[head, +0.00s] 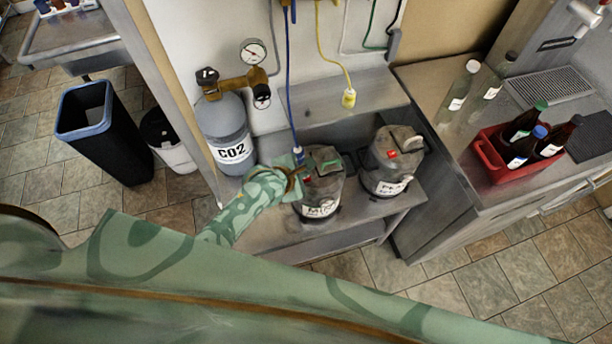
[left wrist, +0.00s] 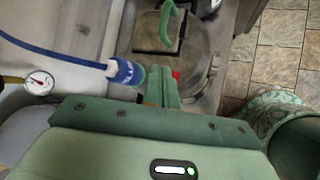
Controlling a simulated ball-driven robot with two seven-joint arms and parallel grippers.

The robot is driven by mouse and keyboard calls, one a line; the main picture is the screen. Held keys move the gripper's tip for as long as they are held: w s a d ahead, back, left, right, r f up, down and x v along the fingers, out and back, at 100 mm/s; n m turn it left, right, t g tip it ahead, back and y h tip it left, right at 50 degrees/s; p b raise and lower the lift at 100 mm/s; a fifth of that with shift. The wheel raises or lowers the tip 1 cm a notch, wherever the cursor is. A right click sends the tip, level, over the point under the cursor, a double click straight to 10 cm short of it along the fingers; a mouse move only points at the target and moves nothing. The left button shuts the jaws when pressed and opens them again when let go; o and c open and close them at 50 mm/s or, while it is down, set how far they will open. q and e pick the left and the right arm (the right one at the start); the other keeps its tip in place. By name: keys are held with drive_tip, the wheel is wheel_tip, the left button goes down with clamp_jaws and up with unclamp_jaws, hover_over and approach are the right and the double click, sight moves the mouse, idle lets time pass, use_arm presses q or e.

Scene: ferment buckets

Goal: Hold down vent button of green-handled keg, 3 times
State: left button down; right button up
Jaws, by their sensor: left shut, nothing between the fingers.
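The green-handled keg (head: 322,190) stands on the shelf, a grey keg with a white label. In the left wrist view its green handle (left wrist: 168,25) is at the top, and its red vent button (left wrist: 176,75) shows just beside my fingertips. My left gripper (head: 299,176) is shut and empty at the keg's top left edge. In the left wrist view its fingers (left wrist: 161,77) partly cover the button; I cannot tell whether they touch it. My right gripper is out of view.
A blue hose connector (left wrist: 125,72) is close beside my fingers. A second keg (head: 385,175) with its own red button stands to the right. A CO2 cylinder (head: 224,130) with a gauge stands at left. A red bottle crate (head: 492,160) is on the right counter.

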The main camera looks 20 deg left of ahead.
use_arm(q)
drive_tip(key=shift+f, duration=0.2)
drive_tip(key=shift+f, duration=0.25)
idle(0.4)
drive_tip(key=shift+f, duration=0.6)
idle(0.5)
drive_tip(key=shift+r+p, duration=1.05)
drive_tip(key=shift+p, duration=0.05)
wheel_tip(320, 180, up, 5)
drive_tip(key=p, duration=0.6)
